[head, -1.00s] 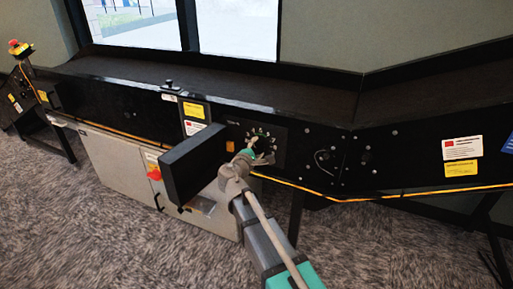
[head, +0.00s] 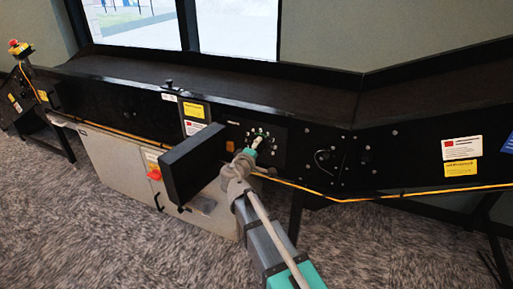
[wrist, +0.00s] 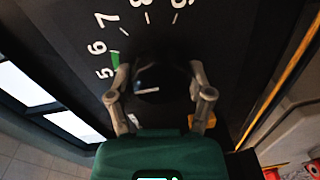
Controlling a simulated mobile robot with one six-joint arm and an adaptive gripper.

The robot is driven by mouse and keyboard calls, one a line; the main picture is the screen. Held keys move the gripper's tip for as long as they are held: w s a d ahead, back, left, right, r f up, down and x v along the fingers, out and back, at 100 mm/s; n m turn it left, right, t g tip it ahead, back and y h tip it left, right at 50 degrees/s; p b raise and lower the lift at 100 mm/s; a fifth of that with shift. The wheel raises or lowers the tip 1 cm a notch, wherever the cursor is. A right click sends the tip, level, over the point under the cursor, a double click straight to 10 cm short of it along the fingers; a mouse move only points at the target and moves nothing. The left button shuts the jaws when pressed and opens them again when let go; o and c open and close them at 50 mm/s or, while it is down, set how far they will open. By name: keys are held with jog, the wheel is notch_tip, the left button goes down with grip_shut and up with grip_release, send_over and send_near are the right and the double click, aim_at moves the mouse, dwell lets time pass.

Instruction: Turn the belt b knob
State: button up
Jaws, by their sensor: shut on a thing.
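The belt b knob (wrist: 157,78) is a black round knob on a black panel, seen close up in the wrist view. A short white line shows on its near face. White numerals from 5 to 9 show around it, with a green wedge on the scale near the 5 and 6. My gripper (wrist: 159,70) has one finger on each side of the knob and is shut on it. In the head view my gripper (head: 259,139) is at the numbered dial (head: 268,133) and covers the knob.
A dark box-shaped part (head: 193,163) juts out left of my gripper. An orange square (head: 230,146) lies on the panel just left of the dial. A yellow-orange cord (head: 340,200) runs along the conveyor's lower edge. A grey cabinet (head: 120,160) stands below left.

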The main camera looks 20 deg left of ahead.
jog(key=o, duration=1.1)
jog(key=shift+o, duration=0.2)
jog(key=shift+s, duration=0.1)
